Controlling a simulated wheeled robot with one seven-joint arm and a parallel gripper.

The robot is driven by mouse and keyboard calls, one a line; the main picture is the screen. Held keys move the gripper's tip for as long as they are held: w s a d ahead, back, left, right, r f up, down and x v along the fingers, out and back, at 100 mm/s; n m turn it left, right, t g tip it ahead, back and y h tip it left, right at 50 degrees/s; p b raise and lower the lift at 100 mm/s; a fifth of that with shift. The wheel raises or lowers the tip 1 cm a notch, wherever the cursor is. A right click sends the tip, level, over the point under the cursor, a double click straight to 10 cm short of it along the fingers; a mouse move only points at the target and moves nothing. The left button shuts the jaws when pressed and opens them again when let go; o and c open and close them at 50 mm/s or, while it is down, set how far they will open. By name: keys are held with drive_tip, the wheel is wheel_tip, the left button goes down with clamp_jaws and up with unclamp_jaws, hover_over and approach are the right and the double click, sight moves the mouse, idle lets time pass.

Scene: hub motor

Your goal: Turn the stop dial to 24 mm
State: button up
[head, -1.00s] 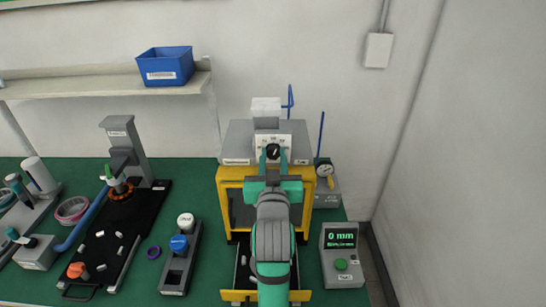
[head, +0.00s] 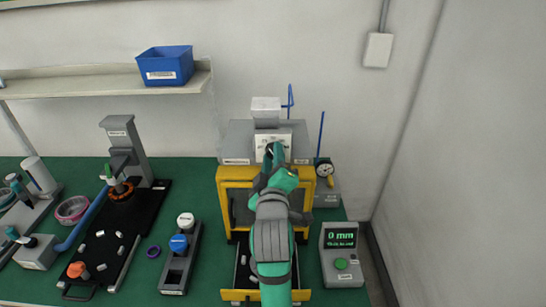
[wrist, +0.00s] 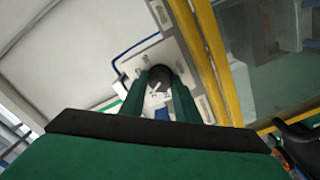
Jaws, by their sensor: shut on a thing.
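The stop dial is a dark round knob (wrist: 158,76) with a pale pointer mark, on a white plate (head: 286,136) at the front of the grey press head above the yellow frame. My gripper (head: 273,152) is shut on the dial, one finger on each side of it, with the hand rolled at a tilt. In the wrist view my gripper's two green fingers (wrist: 163,90) flank the knob. In the head view the fingers hide most of the dial and its scale; the numbers are too small to read.
The yellow frame (head: 223,207) stands just below my gripper. A display box (head: 342,256) at the right reads 0 mm and has a green button. A gauge (head: 324,169) stands right of the frame. A grey stand with a blue cap (head: 178,243) is at the left.

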drive_tip(key=shift+n, duration=1)
drive_tip(key=shift+a, duration=0.15)
drive_tip(key=o, duration=1.1)
drive_tip(key=shift+c, duration=0.2)
drive_tip(key=shift+s, duration=0.1)
